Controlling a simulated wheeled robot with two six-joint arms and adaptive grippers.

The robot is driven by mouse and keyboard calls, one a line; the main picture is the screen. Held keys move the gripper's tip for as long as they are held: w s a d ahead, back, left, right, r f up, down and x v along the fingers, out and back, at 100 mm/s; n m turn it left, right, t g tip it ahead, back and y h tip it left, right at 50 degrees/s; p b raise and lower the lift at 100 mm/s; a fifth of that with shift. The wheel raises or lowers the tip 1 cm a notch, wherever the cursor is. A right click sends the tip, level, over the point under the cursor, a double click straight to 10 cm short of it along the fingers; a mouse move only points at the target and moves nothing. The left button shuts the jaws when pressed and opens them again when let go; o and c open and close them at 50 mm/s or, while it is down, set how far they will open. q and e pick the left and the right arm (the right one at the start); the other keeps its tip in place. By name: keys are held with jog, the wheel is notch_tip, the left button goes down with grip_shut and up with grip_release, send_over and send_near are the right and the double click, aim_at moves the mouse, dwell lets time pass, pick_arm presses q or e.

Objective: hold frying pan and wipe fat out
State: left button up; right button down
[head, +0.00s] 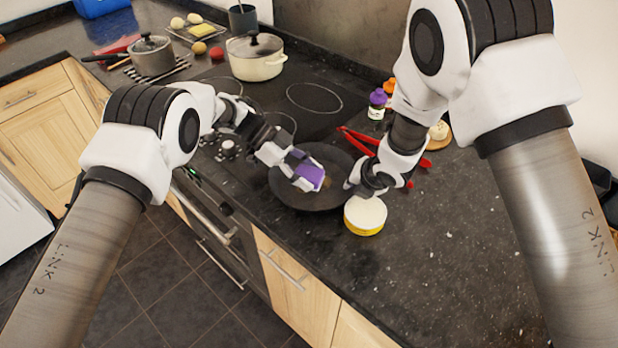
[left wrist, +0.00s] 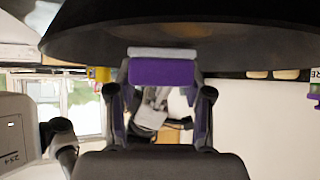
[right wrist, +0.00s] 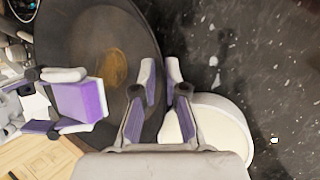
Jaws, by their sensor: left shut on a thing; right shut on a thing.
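My left gripper (head: 303,172) is shut on a purple sponge with a pale layer (head: 311,178), over the pan's left front part. The sponge also shows in the left wrist view (left wrist: 162,72); I cannot tell whether it touches the pan. My right gripper (right wrist: 166,85) is shut on the pan's right rim. The pan's handle is not visible.
A round white and yellow container (head: 365,216) stands close to my right gripper. Red tongs (head: 352,137) and small bottles (head: 377,103) lie and stand behind the pan. A cream pot (head: 256,66) is at the back of the hob.

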pick_arm(q)
jog(key=shift+r, duration=2.55)
